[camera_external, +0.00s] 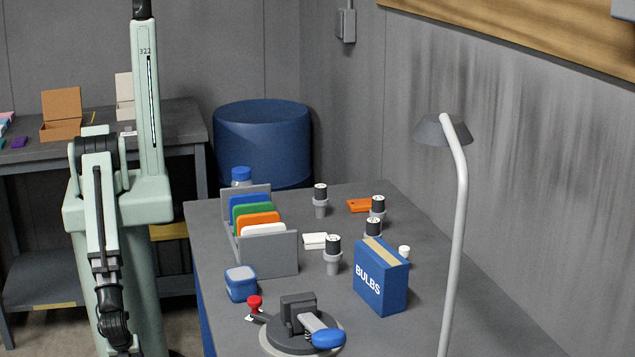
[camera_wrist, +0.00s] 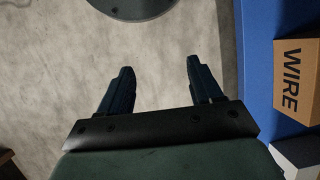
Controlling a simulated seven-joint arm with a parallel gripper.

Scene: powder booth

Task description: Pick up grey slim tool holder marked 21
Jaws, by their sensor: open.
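Several slim grey tool holders with black tops stand upright on the grey table. One is at the back (camera_external: 320,206), one is nearer the front (camera_external: 333,262), and two more stand to the right, one farther back (camera_external: 378,206) and one partly behind the blue BULBS box (camera_external: 373,228). Their markings are too small to read, so I cannot tell which is 21. My gripper (camera_wrist: 159,66) is open and empty in the wrist view, with bare floor beyond its fingers. In the external view my arm hangs at the left, away from the table. No holder shows in the wrist view.
The table (camera_external: 218,226) also bears a grey rack (camera_external: 271,255) of coloured plates, the BULBS box (camera_external: 382,281), a blue-white box (camera_external: 241,284), a blue-handled tool on a round base (camera_external: 298,328) and a lamp (camera_external: 459,210). A WIRE box (camera_wrist: 293,80) is right in the wrist view.

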